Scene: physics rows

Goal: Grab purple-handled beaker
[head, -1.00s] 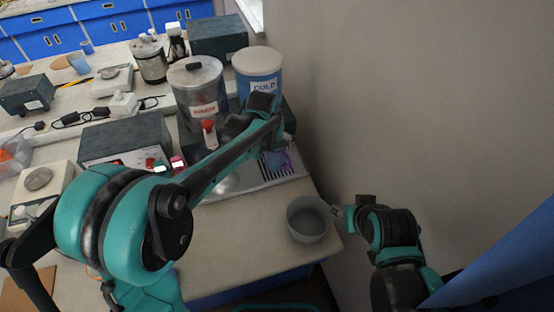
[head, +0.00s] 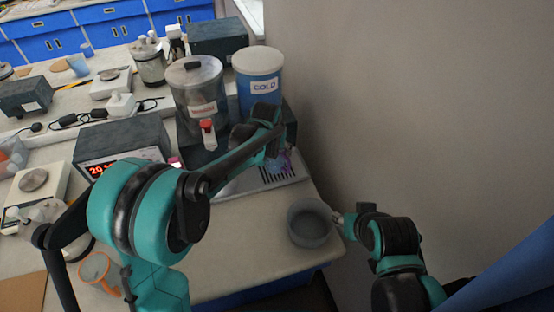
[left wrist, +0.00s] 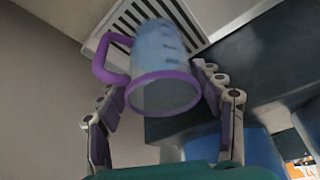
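The beaker (left wrist: 162,60) is bluish and translucent, with a purple rim and a purple handle on its left in the left wrist view. In the head view the beaker (head: 273,163) shows partly below my left gripper, by the slotted metal tray (head: 242,187). My left gripper (left wrist: 163,92) has one finger on each side of the beaker, very near its rim. I cannot tell whether the pads press on it. My right gripper (head: 338,217) is small in the head view, close to the right rim of a grey bowl; its finger opening is unclear.
The grey bowl (head: 312,232) stands at the counter's front right corner. A steel container (head: 195,85) and a COLD container (head: 258,75) stand behind the tray. A wall (head: 420,110) bounds the right. An orange-handled beaker (head: 97,268) stands at front left.

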